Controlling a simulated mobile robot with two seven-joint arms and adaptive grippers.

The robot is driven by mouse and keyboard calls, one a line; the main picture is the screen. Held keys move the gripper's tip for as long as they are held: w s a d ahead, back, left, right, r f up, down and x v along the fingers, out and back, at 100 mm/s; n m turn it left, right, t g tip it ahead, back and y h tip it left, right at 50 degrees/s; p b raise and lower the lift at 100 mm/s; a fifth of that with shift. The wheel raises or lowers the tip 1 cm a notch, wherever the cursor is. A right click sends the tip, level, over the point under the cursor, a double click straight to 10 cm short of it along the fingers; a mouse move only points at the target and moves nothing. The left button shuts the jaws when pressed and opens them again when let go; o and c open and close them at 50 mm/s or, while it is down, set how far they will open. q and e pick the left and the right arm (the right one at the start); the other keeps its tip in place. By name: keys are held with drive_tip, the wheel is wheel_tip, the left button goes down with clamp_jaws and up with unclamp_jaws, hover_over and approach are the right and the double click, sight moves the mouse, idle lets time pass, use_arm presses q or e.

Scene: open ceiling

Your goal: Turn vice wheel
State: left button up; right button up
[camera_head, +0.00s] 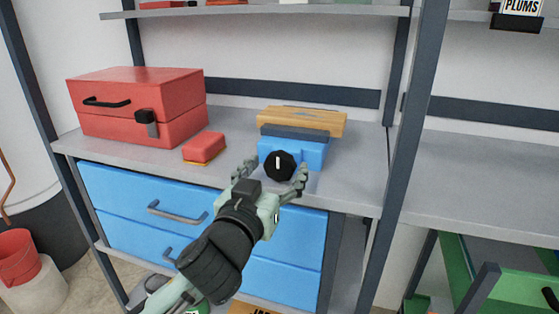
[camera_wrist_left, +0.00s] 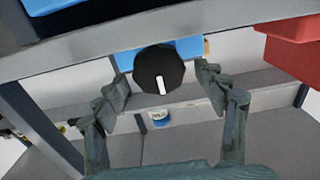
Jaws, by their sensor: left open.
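The blue vice (camera_head: 310,153) stands on the grey workbench top (camera_head: 232,182), with a wooden piece (camera_head: 305,119) at its top. Its black wheel (camera_head: 279,165) faces the front and bears a white mark, which points up in the head view. My left gripper (camera_head: 271,178) is open in front of the vice, with one finger on each side of the wheel. In the left wrist view the wheel (camera_wrist_left: 159,70) lies between the spread fingers of the left gripper (camera_wrist_left: 166,90), and I see gaps on both sides. My right gripper is in neither view.
A red toolbox (camera_head: 135,100) and a small red box (camera_head: 204,148) stand left of the vice. Blue drawers (camera_head: 125,196) with grey handles are below the bench top. A dark shelf post (camera_head: 405,130) rises to the right.

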use_arm(q)
drive_tip(key=shift+x, duration=1.1)
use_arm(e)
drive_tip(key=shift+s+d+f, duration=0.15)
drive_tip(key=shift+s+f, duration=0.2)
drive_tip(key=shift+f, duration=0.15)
use_arm(q)
drive_tip(key=shift+c, duration=0.2)
drive_tip(key=c, duration=1.1)
drive_tip(key=shift+d+m, duration=0.15)
drive_tip(key=shift+m, duration=3.35)
drive_tip(key=shift+s, duration=0.1)
